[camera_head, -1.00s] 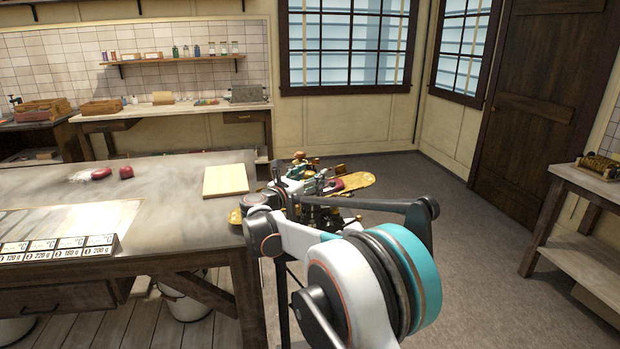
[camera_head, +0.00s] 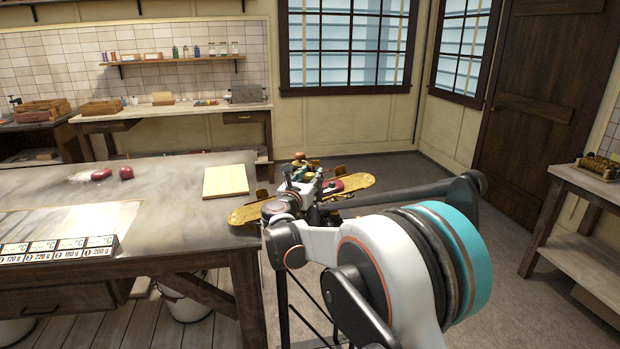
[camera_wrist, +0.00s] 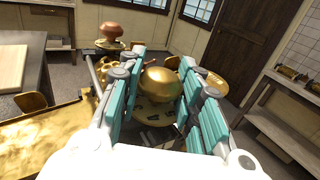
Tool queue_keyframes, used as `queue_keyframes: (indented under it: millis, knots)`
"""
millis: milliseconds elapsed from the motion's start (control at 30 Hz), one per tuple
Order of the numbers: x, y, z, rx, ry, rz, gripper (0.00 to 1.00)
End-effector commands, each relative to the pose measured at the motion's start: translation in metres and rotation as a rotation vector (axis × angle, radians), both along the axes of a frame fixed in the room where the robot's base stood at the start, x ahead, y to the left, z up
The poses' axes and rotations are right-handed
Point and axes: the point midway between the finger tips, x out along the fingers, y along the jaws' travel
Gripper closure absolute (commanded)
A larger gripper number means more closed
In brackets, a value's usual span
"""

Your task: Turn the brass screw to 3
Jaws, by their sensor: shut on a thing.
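In the wrist view, a rounded brass screw head (camera_wrist: 160,88) sits between the teal pads of my gripper (camera_wrist: 158,75). The pads are shut on it from both sides. A brass plate shows below the head, partly hidden by the fingers. In the head view, the brass machine (camera_head: 345,185) stands beyond the table's right end, largely covered by my arm. The screw, its scale and its number cannot be made out in the head view.
A copper-coloured knob (camera_wrist: 114,29) stands behind the fingers, and a brass tray (camera_wrist: 45,135) lies at left. The stone-topped table (camera_head: 150,190) holds a pale board (camera_head: 225,181) and red lumps (camera_head: 126,173). A bench (camera_head: 590,185) stands at right.

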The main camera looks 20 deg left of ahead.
Motion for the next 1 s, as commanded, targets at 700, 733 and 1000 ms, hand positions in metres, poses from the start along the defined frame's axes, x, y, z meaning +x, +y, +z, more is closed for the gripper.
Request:
queue_keyframes:
  millis: [700,733,1000]
  knots:
    - [0.0020,-0.0037,-0.0001,0.000,0.000,0.676,0.92]
    - [0.0018,-0.0032,-0.0001,0.001,0.000,0.705,0.92]
    - [0.0028,-0.0029,-0.0005,0.000,0.000,0.959,0.92]
